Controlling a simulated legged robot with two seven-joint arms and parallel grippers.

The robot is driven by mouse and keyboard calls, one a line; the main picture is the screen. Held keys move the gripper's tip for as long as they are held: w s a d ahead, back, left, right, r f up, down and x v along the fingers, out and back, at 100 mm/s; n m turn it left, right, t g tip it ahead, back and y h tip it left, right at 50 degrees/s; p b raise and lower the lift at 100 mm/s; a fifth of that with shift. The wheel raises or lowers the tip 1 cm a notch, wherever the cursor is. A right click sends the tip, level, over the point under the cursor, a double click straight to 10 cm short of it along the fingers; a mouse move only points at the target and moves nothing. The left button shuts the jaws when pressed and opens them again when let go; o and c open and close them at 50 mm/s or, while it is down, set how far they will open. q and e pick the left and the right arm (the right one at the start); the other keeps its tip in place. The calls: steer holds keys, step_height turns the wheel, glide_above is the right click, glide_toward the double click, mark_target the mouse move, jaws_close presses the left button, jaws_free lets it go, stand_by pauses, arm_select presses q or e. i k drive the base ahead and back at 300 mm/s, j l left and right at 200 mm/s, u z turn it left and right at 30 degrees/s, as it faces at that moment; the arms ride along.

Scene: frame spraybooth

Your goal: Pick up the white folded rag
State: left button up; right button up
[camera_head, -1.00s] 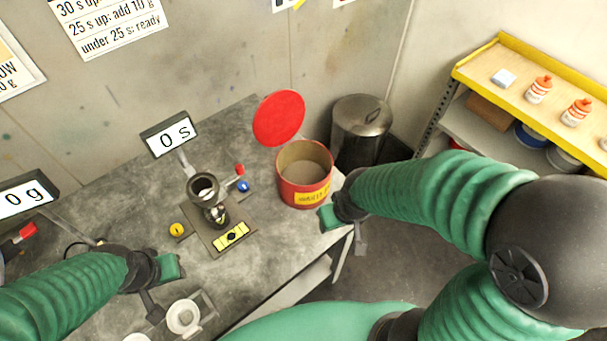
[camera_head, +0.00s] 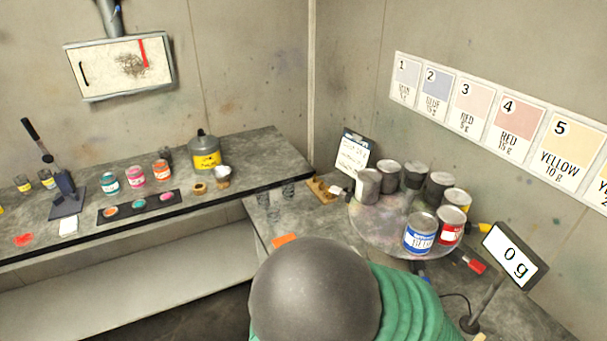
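A small flat white piece (camera_head: 68,226) lies near the front edge of the left bench, beside a dark blue stand (camera_head: 66,194). It may be the white folded rag, but it is too small to tell. Another small white item (camera_head: 222,172) sits on the same bench, right of the yellow-banded grey pot (camera_head: 205,152); it looks rounded. Neither of my grippers shows now. Only a dark rounded joint and a green sleeve of my own arm fill the bottom middle.
The left bench (camera_head: 262,150) also holds several small paint jars (camera_head: 135,176) and a dark strip of colour pots (camera_head: 138,208). The right bench carries a round turntable (camera_head: 375,232) with several cans and a scale display (camera_head: 515,254). The bench's back right corner is fairly clear.

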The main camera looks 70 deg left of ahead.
mark_target(70, 226)
steer(key=u, duration=4)
steer(key=i+j+z, duration=0.15)
steer(key=i+z, duration=0.35)
steer(key=i+j+z, duration=0.25)
steer(key=z, duration=0.2)
steer(key=i+j, duration=0.3)
steer(key=i+j+z, duration=0.1)
steer(key=i+j, duration=0.25)
steer(key=j, duration=0.2)
steer(key=i+j, duration=0.3)
steer(key=i+j+z, duration=0.1)
steer(key=i+j, duration=0.2)
steer(key=j, duration=0.25)
steer(key=i+j, duration=0.3)
steer(key=j, duration=0.15)
